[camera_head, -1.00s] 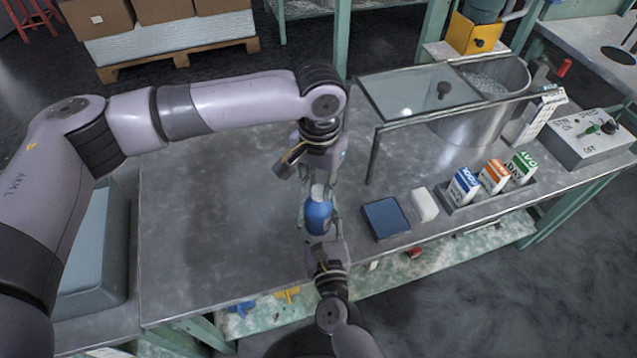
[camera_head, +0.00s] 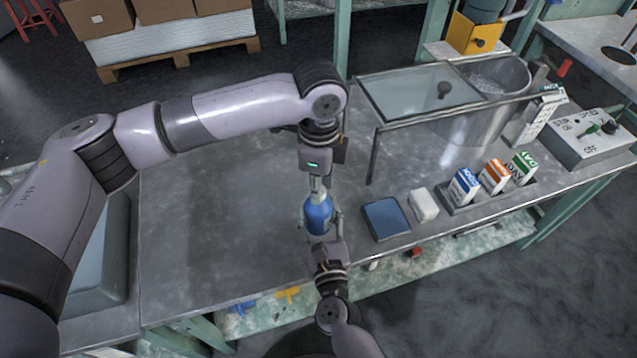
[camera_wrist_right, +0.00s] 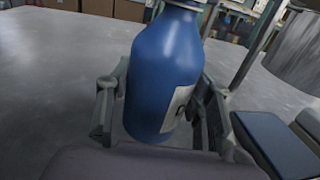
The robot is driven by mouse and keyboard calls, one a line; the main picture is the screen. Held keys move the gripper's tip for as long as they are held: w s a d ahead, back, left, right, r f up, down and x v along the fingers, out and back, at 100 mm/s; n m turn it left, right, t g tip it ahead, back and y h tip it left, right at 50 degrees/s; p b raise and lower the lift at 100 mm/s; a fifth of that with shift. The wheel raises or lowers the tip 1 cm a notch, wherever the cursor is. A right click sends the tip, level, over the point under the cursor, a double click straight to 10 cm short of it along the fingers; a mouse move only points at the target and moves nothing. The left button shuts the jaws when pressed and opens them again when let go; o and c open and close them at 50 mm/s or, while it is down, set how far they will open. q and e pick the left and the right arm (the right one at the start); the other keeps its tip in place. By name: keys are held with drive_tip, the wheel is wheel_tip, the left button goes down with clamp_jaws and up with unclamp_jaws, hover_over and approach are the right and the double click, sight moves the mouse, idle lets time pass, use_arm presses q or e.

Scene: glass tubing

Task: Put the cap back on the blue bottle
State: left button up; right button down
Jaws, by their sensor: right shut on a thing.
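The blue bottle (camera_head: 318,214) stands upright near the front of the metal bench. In the right wrist view the bottle (camera_wrist_right: 165,75) fills the middle, with a pale label on its side and its top cut off by the frame. My right gripper (camera_head: 321,230) has its fingers on both sides of the bottle; they also show in the right wrist view (camera_wrist_right: 160,115). My left gripper (camera_head: 317,186) points down directly above the bottle's neck. Its fingertips are small and close together at the bottle's top. I cannot make out the cap, or whether the left fingers hold it.
Right of the bottle lie a blue box (camera_head: 385,218) and a white block (camera_head: 423,204). Further right are several cartons (camera_head: 464,186) in a holder. A glass-topped frame (camera_head: 415,92) and a metal tub (camera_head: 480,122) stand behind. The bench's left is clear.

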use_arm(q)
drive_tip(key=o, duration=0.4)
drive_tip(key=shift+r, duration=0.15)
drive_tip(key=shift+r, duration=2.1)
drive_tip(key=shift+c, duration=0.3)
wheel_tip(320, 180, up, 2)
drive_tip(key=n, duration=0.7)
drive_tip(key=r+n, duration=0.1)
drive_tip(key=n, duration=0.2)
drive_tip(key=shift+r+n, duration=0.25)
drive_tip(key=shift+n, duration=0.15)
